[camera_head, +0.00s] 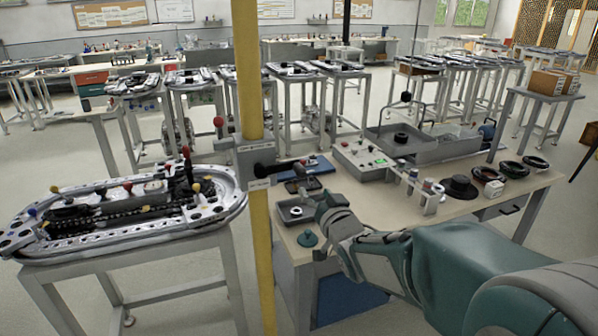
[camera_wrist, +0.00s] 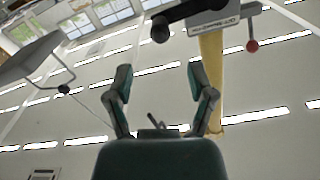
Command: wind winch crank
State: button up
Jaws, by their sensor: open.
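The winch (camera_head: 258,152) is a grey box fixed to an upright yellow post (camera_head: 250,70). A lever with a red knob (camera_head: 218,121) stands on its left side. The black crank (camera_head: 268,169) sticks out to the right of the post. In the wrist view the crank arm ends in a black knob (camera_wrist: 160,30) at the top, with the red knob (camera_wrist: 252,46) to the right. My gripper (camera_head: 322,205) is below and right of the crank. In the wrist view my gripper (camera_wrist: 160,76) has its fingers spread, empty, apart from the black knob.
An oval track (camera_head: 120,215) on a stand is left of the post. More tracks stand behind.

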aim_at(303, 177)
jog(key=shift+n, duration=0.4)
jog(key=x, duration=1.1)
jog(key=shift+f, duration=0.1)
jog(key=shift+s, duration=0.1)
grip_shut()
